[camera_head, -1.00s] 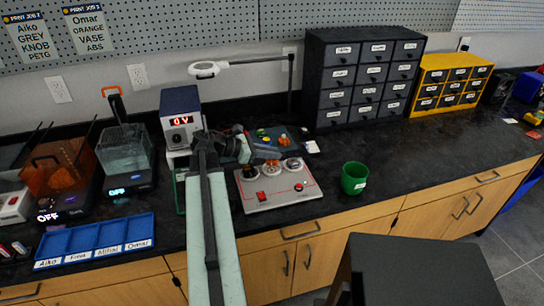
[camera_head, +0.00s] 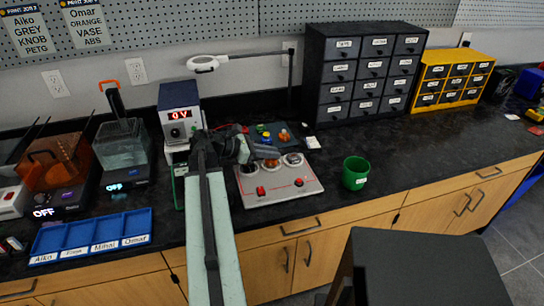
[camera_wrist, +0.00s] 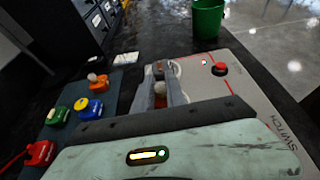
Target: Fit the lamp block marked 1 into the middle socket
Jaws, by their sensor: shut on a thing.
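My gripper (camera_wrist: 162,72) is closed around a small lamp block (camera_wrist: 160,93) with an orange-brown bulb, seen between the fingers in the wrist view. Its number cannot be read. In the head view my gripper (camera_head: 274,153) is over the back of the grey switch board (camera_head: 283,190), at the row of round sockets. The middle socket (camera_head: 270,165) lies just below the fingertips and is partly covered. I cannot tell whether the block touches it or sits in it. The board (camera_wrist: 225,75) also shows in the wrist view.
Several coloured blocks lie on a dark mat behind the board, including a green one (camera_wrist: 57,115) and an orange one (camera_wrist: 97,82). A green cup (camera_head: 355,172) stands right of the board. A power supply (camera_head: 180,115) stands left of my arm. The counter right of the cup is clear.

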